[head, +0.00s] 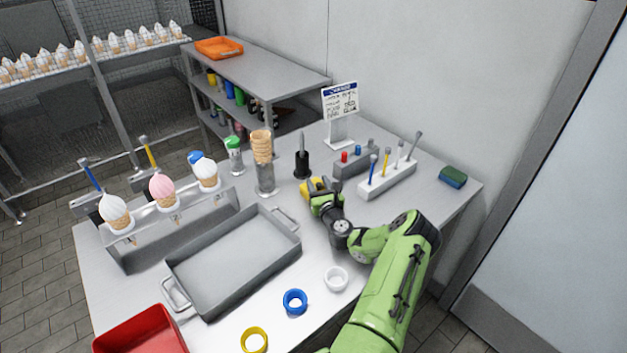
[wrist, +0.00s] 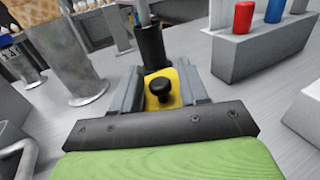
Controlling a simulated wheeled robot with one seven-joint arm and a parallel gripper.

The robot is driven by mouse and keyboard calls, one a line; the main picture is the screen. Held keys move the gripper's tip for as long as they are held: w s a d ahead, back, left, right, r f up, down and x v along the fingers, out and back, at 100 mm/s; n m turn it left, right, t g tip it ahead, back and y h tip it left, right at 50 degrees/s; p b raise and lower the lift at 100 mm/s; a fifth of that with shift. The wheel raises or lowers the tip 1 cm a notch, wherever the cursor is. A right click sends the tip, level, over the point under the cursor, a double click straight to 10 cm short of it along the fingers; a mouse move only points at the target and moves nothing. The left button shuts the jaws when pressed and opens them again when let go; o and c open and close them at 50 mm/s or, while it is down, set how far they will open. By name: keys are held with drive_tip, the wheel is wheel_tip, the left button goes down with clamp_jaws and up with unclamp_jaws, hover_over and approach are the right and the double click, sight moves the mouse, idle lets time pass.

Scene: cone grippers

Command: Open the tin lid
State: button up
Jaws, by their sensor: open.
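A yellow lid (wrist: 178,99) with a black round knob (wrist: 160,87) shows in the wrist view. In the head view it is a small yellow patch (head: 306,187), partly hidden by my gripper. My gripper (head: 319,190) is open, low over the table. In the wrist view its two grey fingers (wrist: 160,90) lie left and right of the knob, with a gap between them. I cannot tell whether the fingers touch the lid. The tin's body is hidden.
A black holder with an upright tool (head: 302,162) stands just behind the lid. A metal tray (head: 190,290) lies at front left.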

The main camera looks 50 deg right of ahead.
drive_tip(key=shift+s+a+r, duration=0.15)
drive_tip(key=shift+s+r, duration=0.05)
drive_tip(key=shift+s, duration=0.1)
drive_tip(key=shift+c, duration=0.5)
drive_tip(key=shift+w, duration=0.1)
clamp_jaws()
drive_tip(key=shift+r+p, duration=0.1)
drive_tip(key=shift+p, duration=0.2)
